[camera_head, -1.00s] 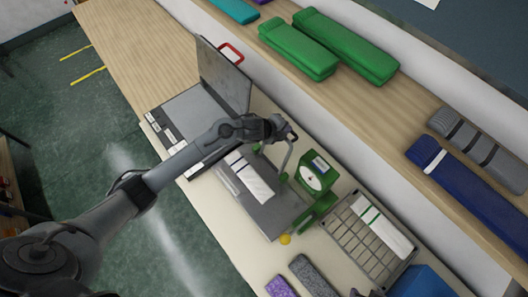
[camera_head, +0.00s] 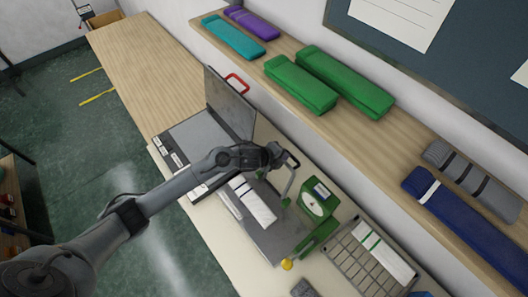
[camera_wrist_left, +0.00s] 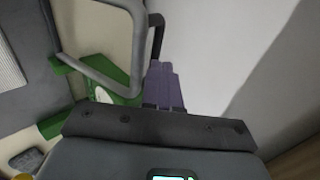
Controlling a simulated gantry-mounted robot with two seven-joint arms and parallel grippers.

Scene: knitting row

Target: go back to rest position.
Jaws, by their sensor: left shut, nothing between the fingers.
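My left arm reaches in from the left in the head view. Its gripper (camera_head: 282,157) hangs over the bench, beside a curved metal handle (camera_head: 289,178) at the back of a grey machine (camera_head: 270,238). In the left wrist view the fingers (camera_wrist_left: 164,88) are together with nothing between them, and the handle (camera_wrist_left: 137,50) passes just left of them. I cannot tell whether they touch it. A green dial device (camera_head: 316,203) stands to the right of the handle. My right gripper does not show.
A white banded bundle (camera_head: 252,201) lies on the machine. An open hinged case (camera_head: 230,102) with a red handle stands behind left. A gridded tray (camera_head: 355,262) is at right. Green bundles (camera_head: 345,82) and others line the back shelf. The wooden table (camera_head: 145,65) is clear.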

